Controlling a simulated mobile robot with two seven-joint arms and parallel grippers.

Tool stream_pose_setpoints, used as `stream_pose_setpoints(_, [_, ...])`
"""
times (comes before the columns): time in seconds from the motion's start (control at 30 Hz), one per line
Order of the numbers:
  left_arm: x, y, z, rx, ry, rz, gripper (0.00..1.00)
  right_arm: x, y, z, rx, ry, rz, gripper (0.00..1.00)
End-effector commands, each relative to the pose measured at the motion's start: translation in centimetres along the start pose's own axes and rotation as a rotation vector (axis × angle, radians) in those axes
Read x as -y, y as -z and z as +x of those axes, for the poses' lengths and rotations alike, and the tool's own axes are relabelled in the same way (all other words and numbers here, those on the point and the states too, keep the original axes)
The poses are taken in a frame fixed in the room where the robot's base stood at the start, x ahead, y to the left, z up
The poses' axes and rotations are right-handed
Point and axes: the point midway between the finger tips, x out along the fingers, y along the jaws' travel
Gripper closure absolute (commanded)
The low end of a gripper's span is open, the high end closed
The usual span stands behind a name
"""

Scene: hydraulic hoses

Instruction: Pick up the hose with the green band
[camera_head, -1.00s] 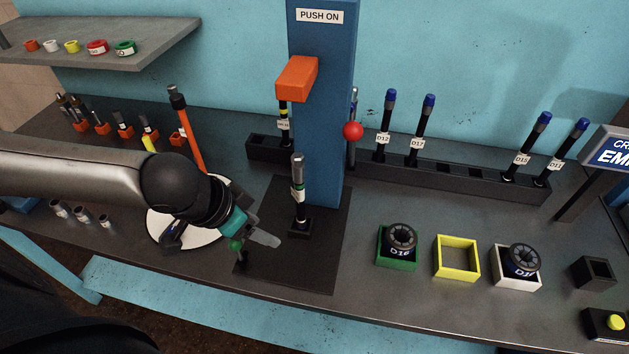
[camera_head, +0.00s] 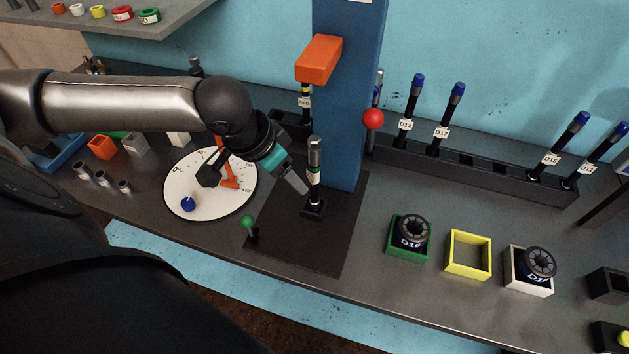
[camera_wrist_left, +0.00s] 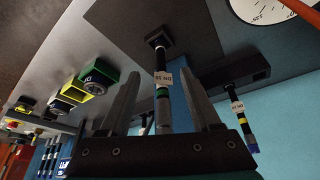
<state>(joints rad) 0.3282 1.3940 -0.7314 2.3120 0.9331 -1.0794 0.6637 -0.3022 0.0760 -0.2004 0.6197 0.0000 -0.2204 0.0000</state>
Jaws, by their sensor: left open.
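The hose with the green band (camera_head: 314,160) stands upright in a small black holder (camera_head: 313,208) on the dark plate below the blue press column. Its green band and white label show in the left wrist view (camera_wrist_left: 162,92). My left gripper (camera_head: 296,183) comes in from the left, close beside the hose in the head view. In the left wrist view my left gripper (camera_wrist_left: 158,78) is open, with one finger on each side of the hose in the picture. I cannot tell whether a finger touches it. My right gripper is not in view.
The blue column (camera_head: 345,100) with an orange block (camera_head: 318,60) and red ball (camera_head: 373,118) rises behind the hose. A green-knobbed lever (camera_head: 247,222) stands left of it, near the white dial (camera_head: 180,205). Green, yellow (camera_head: 468,272) and white boxes lie right. A rack (camera_head: 480,172) holds blue-topped hoses.

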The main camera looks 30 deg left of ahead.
Motion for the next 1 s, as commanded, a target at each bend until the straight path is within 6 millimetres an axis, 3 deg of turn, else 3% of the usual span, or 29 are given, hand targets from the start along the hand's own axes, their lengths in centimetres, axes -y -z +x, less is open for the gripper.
stream_pose_setpoints(0.37, [0.1, 1.9, 0.8, -0.003, 0.001, 0.000, 0.36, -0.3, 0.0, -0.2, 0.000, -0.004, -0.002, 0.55])
stream_pose_setpoints(0.73, [-0.1, 5.7, 2.3, -0.002, -0.001, 0.000, 0.36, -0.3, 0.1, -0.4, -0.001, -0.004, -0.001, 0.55])
stream_pose_setpoints(1.0, [0.0, 5.5, 3.5, 0.000, 0.001, 0.002, 0.36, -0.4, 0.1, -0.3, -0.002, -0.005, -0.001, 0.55])
